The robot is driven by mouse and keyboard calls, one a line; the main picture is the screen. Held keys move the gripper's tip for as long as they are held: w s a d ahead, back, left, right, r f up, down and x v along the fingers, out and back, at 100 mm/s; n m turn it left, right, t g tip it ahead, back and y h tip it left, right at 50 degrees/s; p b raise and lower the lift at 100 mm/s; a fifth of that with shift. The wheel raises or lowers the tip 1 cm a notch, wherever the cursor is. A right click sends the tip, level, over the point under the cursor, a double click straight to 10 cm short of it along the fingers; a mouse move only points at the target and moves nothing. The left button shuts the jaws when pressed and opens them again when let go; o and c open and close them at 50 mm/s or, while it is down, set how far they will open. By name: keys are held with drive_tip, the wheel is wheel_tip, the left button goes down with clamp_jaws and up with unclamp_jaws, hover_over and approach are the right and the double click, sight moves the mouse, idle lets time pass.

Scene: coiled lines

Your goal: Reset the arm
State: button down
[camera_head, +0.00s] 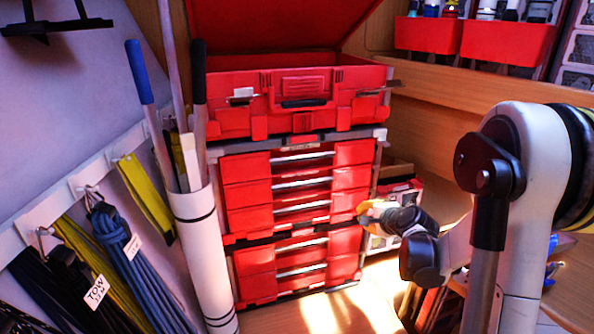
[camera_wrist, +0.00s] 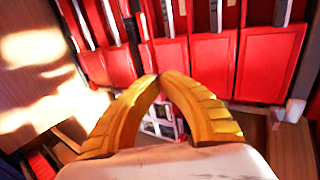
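My arm (camera_head: 515,160) stands at the right of the head view and bends down toward the middle. My gripper (camera_head: 364,212) is at the arm's end, just right of the lower red drawers and pointing left toward them. In the wrist view its two yellow-orange fingers (camera_wrist: 159,76) curve together and their tips meet. The gripper is shut, with nothing seen between the tips. The red drawer stack (camera_head: 290,200) stands in front of it. I cannot tell whether the fingertips touch it.
An open red toolbox (camera_head: 300,95) sits on the drawers. A white tube (camera_head: 200,250) with long rods stands left of them. Coiled lines (camera_head: 140,260) hang from a wall rail (camera_head: 60,200). A small case (camera_wrist: 160,120) shows below the fingers. Wooden walls close in at right.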

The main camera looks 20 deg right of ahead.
drive_tip(key=s+a+r+n+g+y, duration=0.1)
drive_tip(key=s+a+r+n, duration=0.35)
drive_tip(key=a, duration=0.25)
drive_tip(key=s+a+r+n+g, duration=0.1)
drive_tip(key=s+a+r+n, duration=0.2)
drive_tip(key=s+a, duration=0.3)
drive_tip(key=s+a+n+g, duration=0.1)
drive_tip(key=s+a+n, duration=0.2)
drive_tip(key=s, duration=0.3)
drive_tip(key=s+a+n+g, duration=0.1)
drive_tip(key=s+a+n, duration=0.1)
drive_tip(key=s+n, duration=0.2)
drive_tip(key=s+a+n+g+h, duration=0.1)
drive_tip(key=s+a+n, duration=0.2)
drive_tip(key=s, duration=0.6)
drive_tip(key=shift+a, duration=0.35)
drive_tip(key=shift+n, duration=0.25)
